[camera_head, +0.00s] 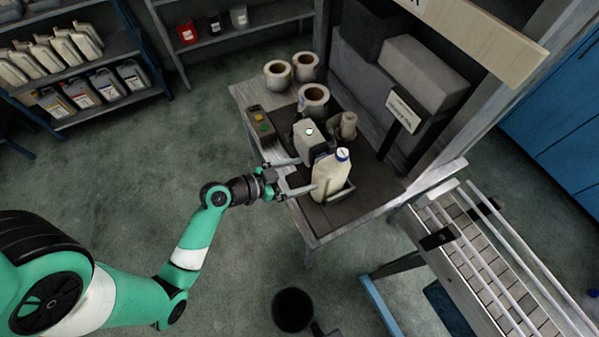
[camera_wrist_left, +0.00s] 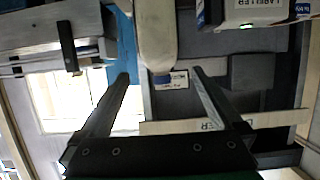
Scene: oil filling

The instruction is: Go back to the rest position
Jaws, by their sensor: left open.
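A cream bottle with a blue cap (camera_head: 331,176) stands upright on a small dark holder at the front of the labelling machine (camera_head: 309,139). My left gripper (camera_head: 308,175) is open, its two fingers pointing at the bottle from the left. In the left wrist view nothing is clamped between the fingertips (camera_wrist_left: 160,76). The pale bottle (camera_wrist_left: 157,35) appears there just beyond them; I cannot tell whether a finger touches it. The labelling machine (camera_wrist_left: 255,12) appears upside down at the upper right. My right gripper is not in view.
Label rolls (camera_head: 313,98) and a control box (camera_head: 262,123) share the table. A roller conveyor (camera_head: 480,262) lies at right. A black bin (camera_head: 293,309) stands on the floor. Shelves with several bottles (camera_head: 84,92) are at far left. Open floor surrounds my left arm.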

